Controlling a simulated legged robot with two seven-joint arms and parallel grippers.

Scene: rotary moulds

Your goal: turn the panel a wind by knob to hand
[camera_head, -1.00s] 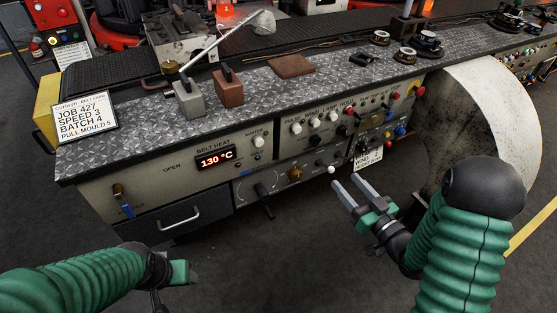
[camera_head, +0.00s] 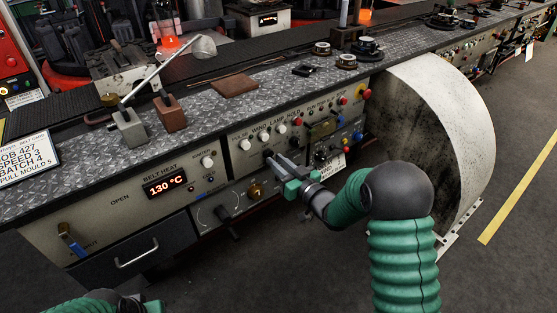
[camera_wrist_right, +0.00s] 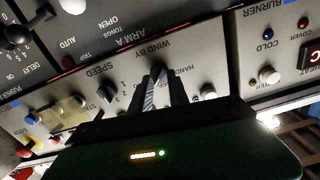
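The arm A panel (camera_wrist_right: 130,70) shows upside down in the right wrist view, with the labels WIND BY, HAND and SPEED. My right gripper (camera_wrist_right: 158,82) has its fingertips at the WIND BY knob, under that label. The fingers largely hide the knob, so its pointing and whether both fingers touch it cannot be told. In the head view my right gripper (camera_head: 276,162) reaches the panel's front from the lower right, below the row of white knobs. The left gripper (camera_head: 150,306) barely shows at the bottom edge, away from the bench; its fingers are out of view.
A white knob (camera_wrist_right: 208,92) and a black SPEED knob (camera_wrist_right: 107,92) sit close on either side of the fingers. The burner panel (camera_wrist_right: 270,60) adjoins. In the head view a brass knob (camera_head: 254,190) is below, and a large pale drum cover (camera_head: 455,110) stands right.

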